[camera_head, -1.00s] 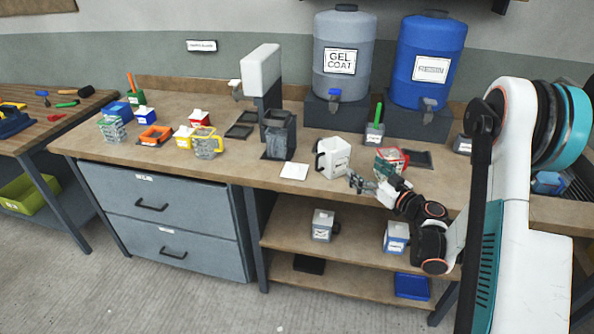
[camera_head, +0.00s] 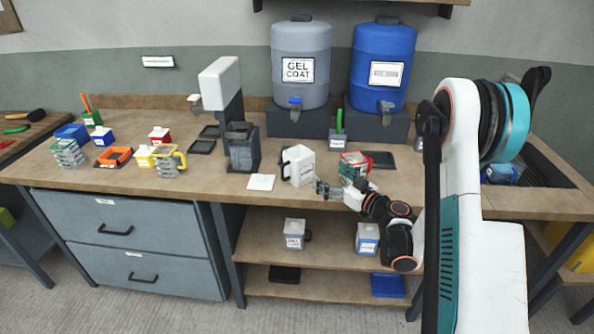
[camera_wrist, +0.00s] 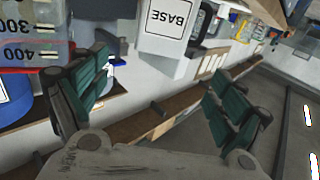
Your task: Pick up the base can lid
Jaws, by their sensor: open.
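A white can with a dark handle (camera_head: 299,166) stands upright on the workbench. It also shows in the wrist view (camera_wrist: 168,24), upside down, with a BASE label. A thin white square piece (camera_head: 261,182) lies flat on the bench to its left, near the front edge; it looks like a lid, but I cannot read any marking on it. My gripper (camera_head: 327,189) is just right of and in front of the can, at the bench's front edge. In the wrist view its two teal fingers (camera_wrist: 160,100) are spread wide with nothing between them.
A red-rimmed measuring cup (camera_head: 353,166) stands close right of my gripper, with a dark flat tray (camera_head: 379,160) behind. A grey dispenser stand (camera_head: 242,150) rises behind the white square. Cans and lids sit on the shelf (camera_head: 335,249) below. Several coloured containers stand farther left.

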